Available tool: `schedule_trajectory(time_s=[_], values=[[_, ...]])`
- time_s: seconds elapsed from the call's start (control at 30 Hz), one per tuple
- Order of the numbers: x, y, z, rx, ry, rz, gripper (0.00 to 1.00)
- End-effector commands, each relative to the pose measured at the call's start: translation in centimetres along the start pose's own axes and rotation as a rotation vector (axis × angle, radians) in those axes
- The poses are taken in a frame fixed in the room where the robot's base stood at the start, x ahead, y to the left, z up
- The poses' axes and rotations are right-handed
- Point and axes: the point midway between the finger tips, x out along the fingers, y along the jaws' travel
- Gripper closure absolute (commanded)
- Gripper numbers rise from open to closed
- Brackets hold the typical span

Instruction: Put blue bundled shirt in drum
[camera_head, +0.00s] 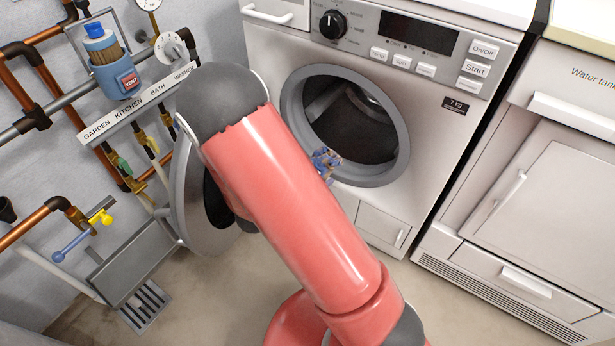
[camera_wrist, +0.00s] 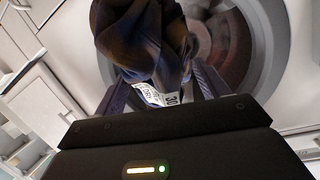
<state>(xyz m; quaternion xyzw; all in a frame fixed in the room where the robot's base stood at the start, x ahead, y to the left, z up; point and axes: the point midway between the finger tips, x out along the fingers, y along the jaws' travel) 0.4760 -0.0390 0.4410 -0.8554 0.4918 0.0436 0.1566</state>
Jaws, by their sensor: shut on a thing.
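The blue bundled shirt (camera_head: 326,160) shows in the head view as a small crumpled piece beside my red arm, in front of the lower left rim of the washer opening. In the wrist view the shirt (camera_wrist: 145,40) is a dark bundle with a white printed label, held at the fingers. My gripper (camera_wrist: 163,84) is shut on it; in the head view my arm hides the gripper. The drum (camera_head: 355,122) is dark inside its round grey rim. In the wrist view the drum opening (camera_wrist: 226,45) lies behind the shirt and to its right.
The washer's round door (camera_head: 187,195) stands open on the left, close to my arm. Pipes and valves (camera_head: 105,125) line the wall at left. A white cabinet (camera_head: 555,200) stands right of the washer. Bare floor (camera_head: 470,310) shows in front.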

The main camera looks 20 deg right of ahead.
Motion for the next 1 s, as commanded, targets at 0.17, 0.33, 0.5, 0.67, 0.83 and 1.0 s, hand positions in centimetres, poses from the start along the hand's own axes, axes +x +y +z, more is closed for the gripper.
schedule_trajectory(time_s=[0.17, 0.33, 0.5, 0.67, 0.83, 1.0], values=[[2.2, -0.3, -0.4, 0.001, 0.000, 0.002, 0.58], [4.2, -0.6, -0.8, 0.002, 0.000, 0.002, 0.58], [6.2, -1.0, -1.2, 0.001, 0.001, 0.001, 0.58], [8.0, -1.3, -1.6, 0.000, 0.000, 0.001, 0.58], [10.0, -1.6, -2.0, 0.001, -0.001, 0.001, 0.58], [12.0, -1.9, -2.4, 0.001, -0.001, 0.001, 0.58]])
